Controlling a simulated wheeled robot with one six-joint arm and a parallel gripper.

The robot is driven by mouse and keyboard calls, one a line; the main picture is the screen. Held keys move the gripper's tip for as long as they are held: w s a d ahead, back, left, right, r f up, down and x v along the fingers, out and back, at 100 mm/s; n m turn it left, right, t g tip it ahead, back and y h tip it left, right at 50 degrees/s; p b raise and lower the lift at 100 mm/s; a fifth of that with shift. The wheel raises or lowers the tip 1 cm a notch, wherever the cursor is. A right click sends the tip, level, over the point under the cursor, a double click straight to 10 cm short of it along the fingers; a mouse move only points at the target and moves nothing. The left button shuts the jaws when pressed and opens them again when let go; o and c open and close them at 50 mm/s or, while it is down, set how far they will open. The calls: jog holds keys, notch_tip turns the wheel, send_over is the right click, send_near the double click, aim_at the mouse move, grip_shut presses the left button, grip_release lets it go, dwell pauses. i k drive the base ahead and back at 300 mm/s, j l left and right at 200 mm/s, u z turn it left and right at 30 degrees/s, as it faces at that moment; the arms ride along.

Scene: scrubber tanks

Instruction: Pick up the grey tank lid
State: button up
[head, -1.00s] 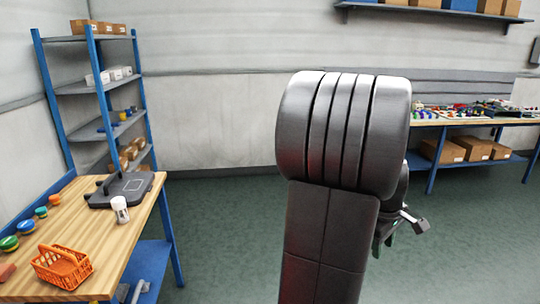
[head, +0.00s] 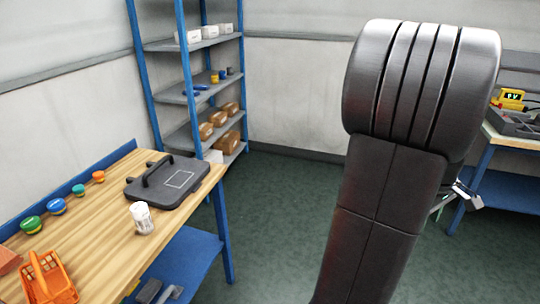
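A dark grey flat slab with a raised handle, which looks like the grey tank lid (head: 192,187), lies on the wooden workbench (head: 100,247), near its far right corner. A pale rectangle is marked on its top. My gripper (head: 462,197) shows only in part behind my arm at the right, over the floor and far from the lid. Whether its fingers are open or shut does not show.
A white-capped jar (head: 142,218) stands just in front of the lid. An orange basket (head: 48,280) and several coloured round pots (head: 57,206) are at the bench's left. A blue shelf rack (head: 191,98) stands behind. Green floor (head: 285,215) is clear between bench and arm.

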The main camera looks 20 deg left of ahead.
aim_at(167, 182)
jog(key=i+u, duration=0.4)
jog(key=i+l+u, duration=0.15)
jog(key=u, duration=0.25)
jog(key=i+l+u, duration=0.65)
jog(key=u, duration=0.15)
jog(key=i+l+u, duration=0.15)
jog(key=u, duration=0.3)
jog(key=i+l+u, duration=0.15)
jog(key=u, duration=0.35)
jog(key=i+l+u, duration=0.1)
jog(key=l+u, duration=0.2)
jog(key=u, duration=0.15)
jog(key=l+u, duration=0.3)
jog(key=u, duration=0.15)
jog(key=i+l+u, duration=0.1)
jog(key=l+u, duration=0.25)
jog(key=i+l+u, duration=0.1)
jog(key=l+u, duration=0.65)
